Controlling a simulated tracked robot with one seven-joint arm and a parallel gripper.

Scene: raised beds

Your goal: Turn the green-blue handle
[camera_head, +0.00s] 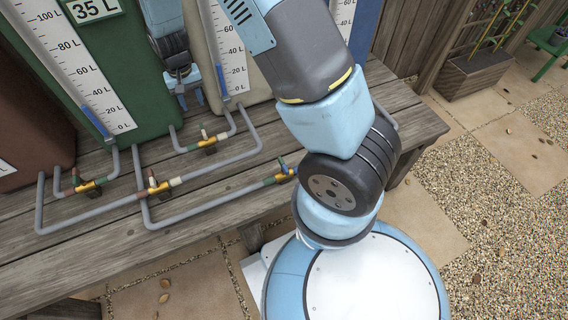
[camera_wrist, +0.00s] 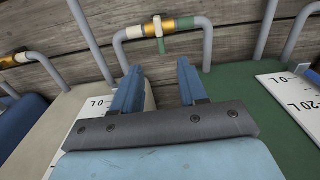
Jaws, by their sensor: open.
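The green-blue handle (camera_head: 283,164) is on the brass valve at the right end of the front pipe in the head view, with a green band beside it. My arm's elbow is close to its right. A brass valve with a green band also shows at the left edge of the wrist view (camera_wrist: 12,61). My gripper (camera_head: 184,98) is open and empty, pointing down in front of the tanks, behind and left of that handle. In the wrist view its two blue fingers (camera_wrist: 158,82) are apart, below another valve (camera_wrist: 158,28) with white and green bands.
Other valves stand on the grey pipes: one with a green-white handle (camera_head: 208,142) near my gripper, one in the middle (camera_head: 157,187), one at left (camera_head: 89,187). Green (camera_head: 125,70) and cream tanks stand behind. The wooden bench (camera_head: 120,245) is bare in front.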

